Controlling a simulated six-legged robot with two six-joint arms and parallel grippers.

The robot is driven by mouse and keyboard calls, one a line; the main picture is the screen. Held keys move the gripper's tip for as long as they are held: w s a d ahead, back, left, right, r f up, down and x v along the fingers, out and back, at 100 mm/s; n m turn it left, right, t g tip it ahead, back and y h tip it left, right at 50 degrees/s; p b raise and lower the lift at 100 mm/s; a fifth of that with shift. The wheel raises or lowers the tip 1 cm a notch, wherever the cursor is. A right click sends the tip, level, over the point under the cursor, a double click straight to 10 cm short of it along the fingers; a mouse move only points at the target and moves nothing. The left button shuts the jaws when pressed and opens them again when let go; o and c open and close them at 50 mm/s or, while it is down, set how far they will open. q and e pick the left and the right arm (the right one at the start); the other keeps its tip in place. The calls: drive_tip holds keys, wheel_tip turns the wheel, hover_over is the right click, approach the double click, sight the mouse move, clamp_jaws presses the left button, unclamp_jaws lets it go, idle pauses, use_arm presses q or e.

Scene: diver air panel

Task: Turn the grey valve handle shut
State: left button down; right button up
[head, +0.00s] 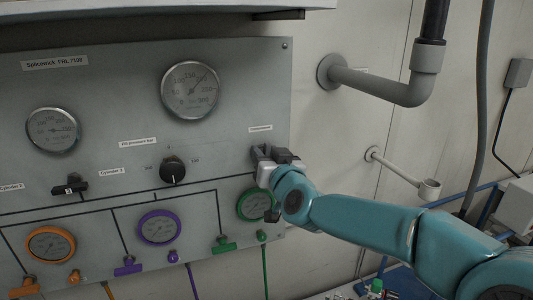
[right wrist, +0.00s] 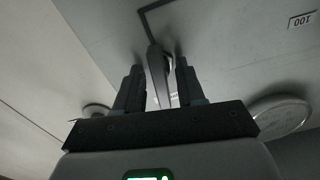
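The grey valve handle (right wrist: 157,72) shows in the right wrist view as a narrow bar standing out from the panel. It lies between the two dark fingers of my right gripper (right wrist: 160,78), with a visible gap on the side of the right finger. The gripper is open around it. In the head view my right gripper (head: 271,157) is at the right edge of the grey panel (head: 110,90), under a small label, and largely hides the handle. My left gripper is not in view.
The panel also bears a large gauge (head: 190,90), a black knob (head: 172,170) and a black handle (head: 70,187). A green-rimmed gauge (head: 253,204) is just below my right gripper. A thick grey pipe (head: 385,88) juts from the wall at upper right.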

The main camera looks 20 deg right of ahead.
drive_tip(key=shift+s+r, duration=0.2)
drive_tip(key=shift+s, duration=0.2)
drive_tip(key=c, duration=0.4)
clamp_jaws()
